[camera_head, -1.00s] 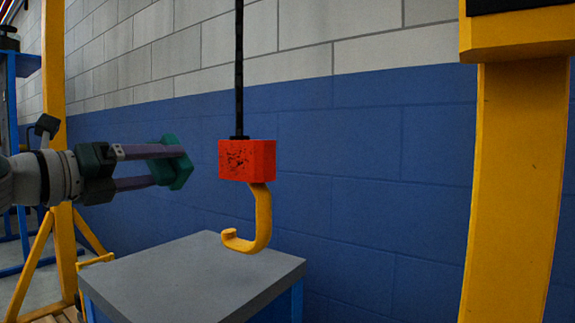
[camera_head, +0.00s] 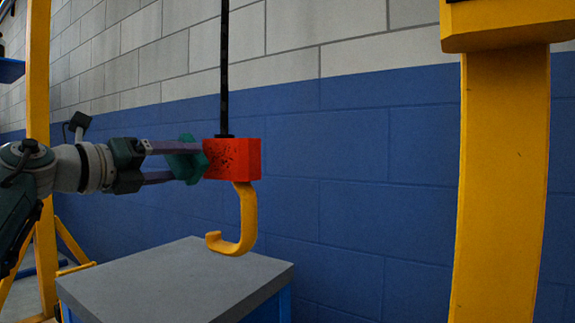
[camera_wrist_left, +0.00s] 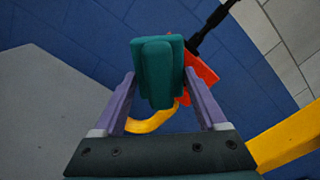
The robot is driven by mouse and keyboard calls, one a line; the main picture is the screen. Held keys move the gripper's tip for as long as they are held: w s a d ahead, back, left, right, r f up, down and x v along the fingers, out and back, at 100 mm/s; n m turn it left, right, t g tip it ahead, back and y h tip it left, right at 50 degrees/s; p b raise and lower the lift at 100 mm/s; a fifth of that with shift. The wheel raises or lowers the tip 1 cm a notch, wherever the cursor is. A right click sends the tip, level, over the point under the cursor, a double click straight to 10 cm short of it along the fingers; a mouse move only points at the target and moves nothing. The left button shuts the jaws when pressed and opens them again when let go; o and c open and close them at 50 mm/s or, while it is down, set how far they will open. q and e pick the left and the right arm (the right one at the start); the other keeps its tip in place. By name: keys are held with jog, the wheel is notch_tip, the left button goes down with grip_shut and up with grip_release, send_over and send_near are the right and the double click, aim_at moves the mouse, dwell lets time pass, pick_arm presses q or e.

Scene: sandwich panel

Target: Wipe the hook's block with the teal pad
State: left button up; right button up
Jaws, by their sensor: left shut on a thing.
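The hook's block (camera_head: 232,159) is red with dark specks on its front face and hangs from a dark chain. The yellow hook (camera_head: 246,220) curves below it, above the grey table. My left gripper (camera_head: 178,160) is shut on the teal pad (camera_head: 187,158), which sits at the block's left side. Whether the pad touches the block is unclear. In the left wrist view, the teal pad (camera_wrist_left: 157,72) is between the purple fingers and hides part of the red block (camera_wrist_left: 201,78) behind it. My right gripper is not in view.
A grey-topped table (camera_head: 180,283) stands below the hook. A thick yellow post (camera_head: 505,180) rises on the right, and a thinner yellow post (camera_head: 38,90) on the left. A blue and grey block wall (camera_head: 350,150) is behind. Space right of the hook is clear.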

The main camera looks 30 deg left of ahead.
pick_arm(q)
jog(key=shift+w+d, duration=0.1)
jog(key=shift+w, duration=0.8)
dwell(0.5)
